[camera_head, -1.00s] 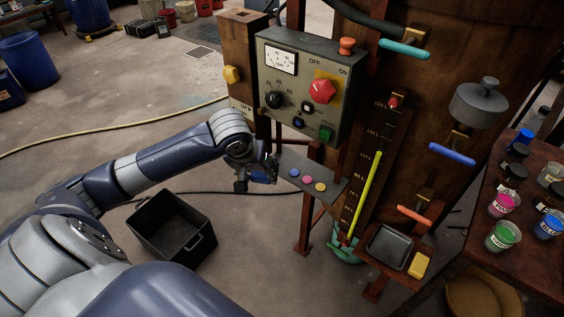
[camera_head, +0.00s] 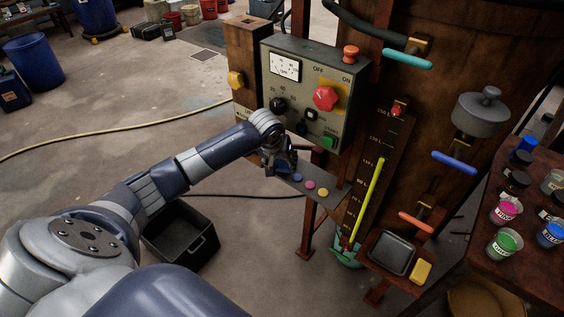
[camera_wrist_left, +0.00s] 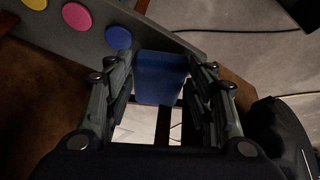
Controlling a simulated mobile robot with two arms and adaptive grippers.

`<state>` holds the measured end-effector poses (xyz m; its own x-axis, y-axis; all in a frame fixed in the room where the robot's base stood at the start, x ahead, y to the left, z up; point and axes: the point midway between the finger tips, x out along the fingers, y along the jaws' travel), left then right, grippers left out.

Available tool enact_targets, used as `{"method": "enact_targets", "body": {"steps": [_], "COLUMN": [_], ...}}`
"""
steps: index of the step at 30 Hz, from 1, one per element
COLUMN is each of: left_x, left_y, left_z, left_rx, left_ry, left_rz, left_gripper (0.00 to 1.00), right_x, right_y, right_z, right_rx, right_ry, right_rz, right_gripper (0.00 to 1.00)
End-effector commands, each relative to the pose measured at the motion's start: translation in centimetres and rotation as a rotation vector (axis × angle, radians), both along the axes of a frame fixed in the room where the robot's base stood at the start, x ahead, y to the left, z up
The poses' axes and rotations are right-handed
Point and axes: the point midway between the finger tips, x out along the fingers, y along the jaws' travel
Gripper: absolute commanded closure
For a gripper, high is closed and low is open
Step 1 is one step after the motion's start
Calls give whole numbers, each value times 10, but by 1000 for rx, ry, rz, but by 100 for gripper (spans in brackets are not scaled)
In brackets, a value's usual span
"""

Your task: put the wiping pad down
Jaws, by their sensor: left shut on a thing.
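My left gripper (camera_head: 282,166) is shut on a blue pad, which I take to be the wiping pad. In the left wrist view the pad (camera_wrist_left: 160,78) sits between the two fingers (camera_wrist_left: 160,92), beside the blue disc. In the head view the gripper hides most of the pad. The gripper is at the left end of the narrow grey shelf (camera_head: 325,198), below the control box. I cannot tell whether the pad touches the shelf. My right gripper is out of view.
Blue, pink and yellow discs (camera_head: 310,185) lie on the shelf. The control box (camera_head: 308,95) with a red knob is just above. A black bin (camera_head: 185,240) stands on the floor below the arm. A small tray (camera_head: 392,252) and a yellow block (camera_head: 420,271) are at right.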

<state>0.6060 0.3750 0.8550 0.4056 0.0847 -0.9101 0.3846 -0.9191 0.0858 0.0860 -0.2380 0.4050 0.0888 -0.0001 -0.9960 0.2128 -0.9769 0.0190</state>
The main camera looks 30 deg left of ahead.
Motion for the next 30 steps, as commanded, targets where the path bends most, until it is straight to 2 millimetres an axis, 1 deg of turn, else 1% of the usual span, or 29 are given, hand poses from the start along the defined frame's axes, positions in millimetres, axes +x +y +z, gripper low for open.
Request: {"method": "enact_targets", "body": {"steps": [4, 15, 16, 17, 18, 30], "left_x": [7, 8, 8, 8, 8, 8], "left_y": [1, 2, 2, 2, 2, 2], "left_z": [-8, -12, -12, -12, -12, -9], "left_rx": [0, 0, 1, 1, 1, 1], "left_ry": [1, 2, 1, 1, 1, 0], "left_rz": [0, -1, -1, -1, -1, -1], "left_gripper": [82, 82, 45, 38, 29, 29], "right_x": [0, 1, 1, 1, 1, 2], "right_y": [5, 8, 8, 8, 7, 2], "right_z": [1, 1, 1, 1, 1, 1], "right_rx": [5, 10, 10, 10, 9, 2], "right_ry": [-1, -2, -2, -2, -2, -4], "right_rz": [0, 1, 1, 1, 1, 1], "right_gripper": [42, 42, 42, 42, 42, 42]}}
